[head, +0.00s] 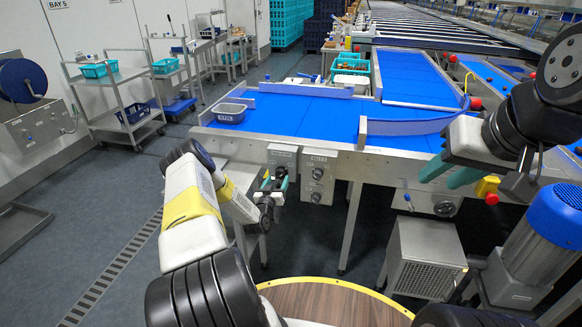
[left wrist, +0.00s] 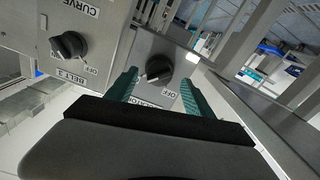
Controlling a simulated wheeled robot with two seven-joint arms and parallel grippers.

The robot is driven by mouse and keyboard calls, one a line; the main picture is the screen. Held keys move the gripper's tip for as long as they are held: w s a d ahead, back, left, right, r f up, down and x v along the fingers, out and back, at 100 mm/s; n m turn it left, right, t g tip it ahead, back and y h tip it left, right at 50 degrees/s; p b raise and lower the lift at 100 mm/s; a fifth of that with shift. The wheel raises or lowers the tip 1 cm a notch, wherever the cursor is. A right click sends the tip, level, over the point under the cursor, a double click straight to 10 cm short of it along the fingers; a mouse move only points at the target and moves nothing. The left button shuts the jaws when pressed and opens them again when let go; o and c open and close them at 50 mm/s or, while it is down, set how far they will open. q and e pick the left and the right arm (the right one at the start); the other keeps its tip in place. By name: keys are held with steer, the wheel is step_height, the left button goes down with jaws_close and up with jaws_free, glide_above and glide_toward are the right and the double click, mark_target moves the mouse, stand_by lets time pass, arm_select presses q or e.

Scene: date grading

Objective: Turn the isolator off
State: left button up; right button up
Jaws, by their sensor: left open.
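The isolator is a black rotary knob (left wrist: 158,69) on a grey box in the left wrist view, with a label partly hidden below it. A pale mark shows at the knob's lower left. In the head view the isolator box (head: 283,152) hangs under the conveyor's front edge. My left gripper (head: 273,185) is in front of it. In the left wrist view its green fingers (left wrist: 157,88) are apart, one on each side of the knob. Contact cannot be told. My right gripper (head: 450,173) is open and empty at the right, by the conveyor.
A panel (head: 319,158) with two more knobs sits right beside the isolator; its belt knob (left wrist: 68,45) shows in the left wrist view. A grey tray (head: 230,112) stands on the blue belt (head: 300,118). A red and yellow button (head: 488,188) is near my right gripper.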

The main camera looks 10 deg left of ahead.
mark_target(279, 177)
arm_select(q)
steer(key=shift+w, duration=1.75)
steer(key=shift+c, duration=0.2)
jaws_close()
